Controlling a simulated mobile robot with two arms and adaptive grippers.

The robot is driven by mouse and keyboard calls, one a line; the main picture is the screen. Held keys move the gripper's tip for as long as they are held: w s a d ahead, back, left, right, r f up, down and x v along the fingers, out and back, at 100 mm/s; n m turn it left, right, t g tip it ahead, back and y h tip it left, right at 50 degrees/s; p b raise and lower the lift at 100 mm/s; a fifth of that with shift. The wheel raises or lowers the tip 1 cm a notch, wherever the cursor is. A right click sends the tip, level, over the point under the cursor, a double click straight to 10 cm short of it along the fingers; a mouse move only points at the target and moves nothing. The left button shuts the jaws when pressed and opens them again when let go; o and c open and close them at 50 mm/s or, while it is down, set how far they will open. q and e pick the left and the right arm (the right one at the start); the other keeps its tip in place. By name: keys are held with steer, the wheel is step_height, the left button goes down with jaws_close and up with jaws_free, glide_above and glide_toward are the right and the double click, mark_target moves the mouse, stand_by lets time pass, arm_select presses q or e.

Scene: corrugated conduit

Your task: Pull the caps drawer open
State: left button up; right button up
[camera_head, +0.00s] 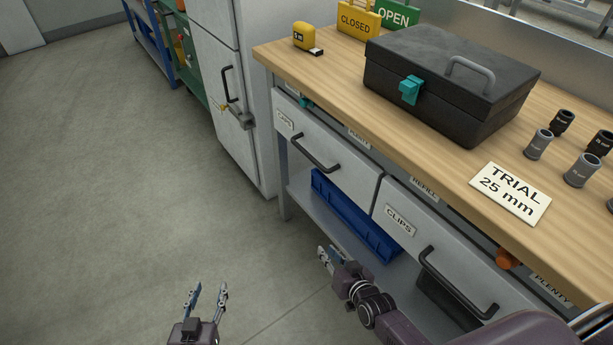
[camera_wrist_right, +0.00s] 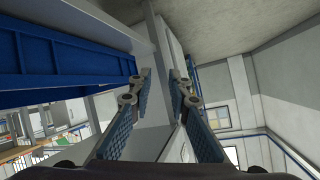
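The caps drawer (camera_head: 340,172) is the left one of two grey drawers under the workbench, with a small CAPS label at its left end. Its black bar handle (camera_head: 315,155) is free, with no gripper on it. A narrow gap shows above the drawer front, with a teal item in it; I cannot tell how far the drawer stands out. My right gripper (camera_head: 325,257) is below and apart from the handle, near the lower shelf; its fingers are apart and empty in the right wrist view (camera_wrist_right: 162,88). My left gripper (camera_head: 208,294) is open and empty over the floor.
The clips drawer (camera_head: 403,243) is to the right, with its own black handle. A blue bin (camera_head: 350,215) sits on the lower shelf. A black toolbox (camera_head: 440,95), a tape measure and several dark fittings stand on the benchtop. The floor at left is clear.

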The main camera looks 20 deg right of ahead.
mark_target(307, 152)
steer(key=w+r+m+t+b, duration=0.1)
steer(key=w+r+t+b, duration=0.35)
steer(key=w+r, duration=0.35)
arm_select(q)
step_height(307, 152, up, 21)
steer(key=w+d+t+h+b, duration=0.1)
steer(key=w+t+h+b, duration=0.1)
steer(key=t+b, duration=0.4)
arm_select(e)
step_height(307, 152, up, 15)
steer(key=w+m+t+b, duration=0.2)
steer(key=m+t, duration=0.1)
steer(key=t, duration=0.1)
arm_select(q)
steer(key=s+r+t+h, duration=0.1)
steer(key=s+r+t, duration=0.2)
steer(key=r, duration=0.4)
steer(key=s+a+r+t+h+b, duration=0.1)
steer(key=s+r+t, duration=0.3)
steer(key=s+r, duration=0.2)
step_height(307, 152, up, 3)
steer(key=shift+f+t, duration=0.2)
steer(key=shift+t, duration=0.1)
arm_select(e)
steer(key=shift+t+y, duration=0.25)
steer(key=shift+y, duration=0.15)
steer(key=x, duration=0.7)
steer(key=shift+w+a+r, duration=0.2)
steer(key=shift+a+r, duration=0.05)
steer(key=shift+a, duration=0.2)
